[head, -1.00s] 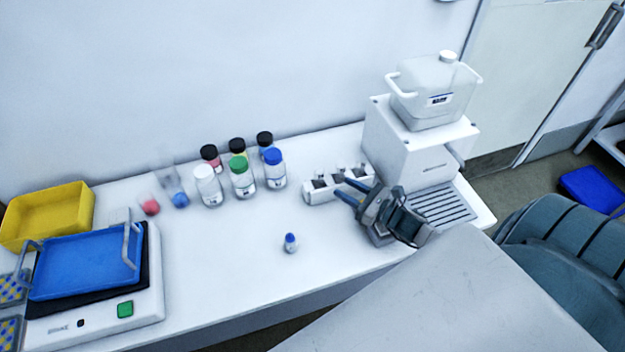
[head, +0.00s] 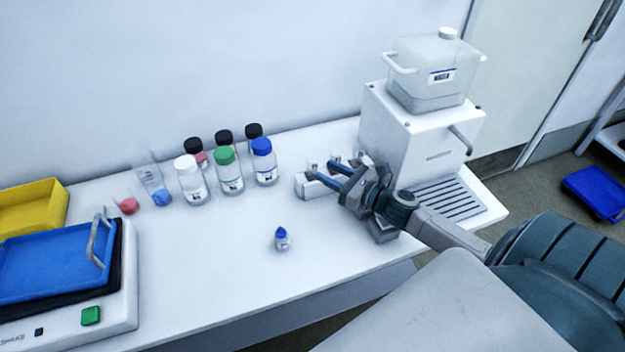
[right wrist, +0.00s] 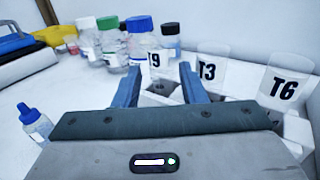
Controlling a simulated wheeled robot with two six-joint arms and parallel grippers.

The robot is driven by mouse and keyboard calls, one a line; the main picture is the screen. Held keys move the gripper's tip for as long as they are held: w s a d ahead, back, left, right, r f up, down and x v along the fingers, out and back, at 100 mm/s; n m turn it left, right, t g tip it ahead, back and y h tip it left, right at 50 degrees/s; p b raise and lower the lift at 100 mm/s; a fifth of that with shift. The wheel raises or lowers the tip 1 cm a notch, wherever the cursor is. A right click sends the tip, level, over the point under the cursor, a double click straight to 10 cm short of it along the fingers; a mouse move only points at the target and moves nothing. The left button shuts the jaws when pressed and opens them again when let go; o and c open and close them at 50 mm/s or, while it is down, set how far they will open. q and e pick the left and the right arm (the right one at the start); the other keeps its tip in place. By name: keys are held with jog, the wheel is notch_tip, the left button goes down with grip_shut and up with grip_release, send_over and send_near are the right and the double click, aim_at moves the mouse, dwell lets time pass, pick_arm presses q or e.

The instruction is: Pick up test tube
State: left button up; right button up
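Clear test tubes stand in a white rack (head: 306,192) on the bench, in front of the white machine. In the right wrist view the tubes carry dark labels: T3 (right wrist: 207,72), T6 (right wrist: 284,88) and one ending in 9 (right wrist: 154,61). My right gripper (head: 326,172) is open, with its blue fingers over the rack. In the right wrist view, the tube ending in 9 shows between the fingertips (right wrist: 159,78), and T3 and T6 stand to their right. I cannot tell whether the fingers touch the tube. My left gripper is not in view.
Several capped bottles (head: 230,180) stand left of the rack. A small blue-capped vial (head: 282,241) stands alone nearer the front edge. The white machine (head: 415,135) with a clear tank stands right of the rack. A blue tray (head: 50,268) is at left. The front middle is mostly clear.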

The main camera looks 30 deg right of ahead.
aim_at(313, 163)
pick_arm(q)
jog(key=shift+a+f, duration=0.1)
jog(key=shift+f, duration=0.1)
pick_arm(e)
jog(key=shift+w, duration=0.15)
